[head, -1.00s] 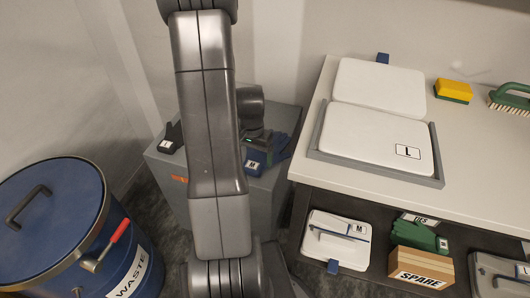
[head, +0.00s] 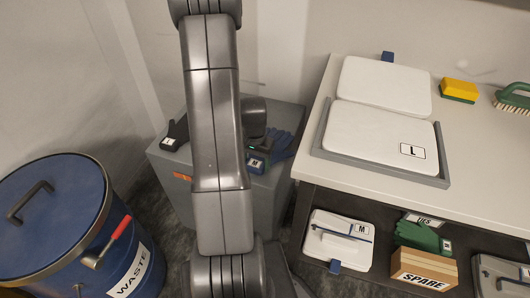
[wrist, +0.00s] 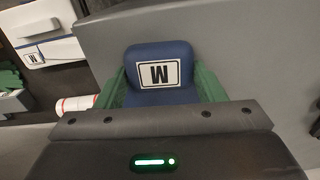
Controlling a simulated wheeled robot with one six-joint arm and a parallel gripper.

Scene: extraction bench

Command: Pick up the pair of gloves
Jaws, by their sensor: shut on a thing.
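The pair of blue gloves (head: 281,146) is at the right side of the grey cabinet's top, partly behind my arm. Its cuff, with a white label marked M, shows in the wrist view (wrist: 158,55), where the letter is upside down. My gripper (wrist: 160,88) has its green fingers on both sides of the blue cuff and is shut on it. In the head view my gripper (head: 253,153) is largely hidden by my arm. I cannot tell whether the gloves still touch the cabinet top. A black glove-like item (head: 179,131) with a small white label lies at the cabinet's left.
The grey cabinet (head: 168,164) stands between a blue waste bin (head: 52,215) and the white bench (head: 466,170). A lower shelf holds green gloves (head: 420,236) and a SPARE box (head: 424,267).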

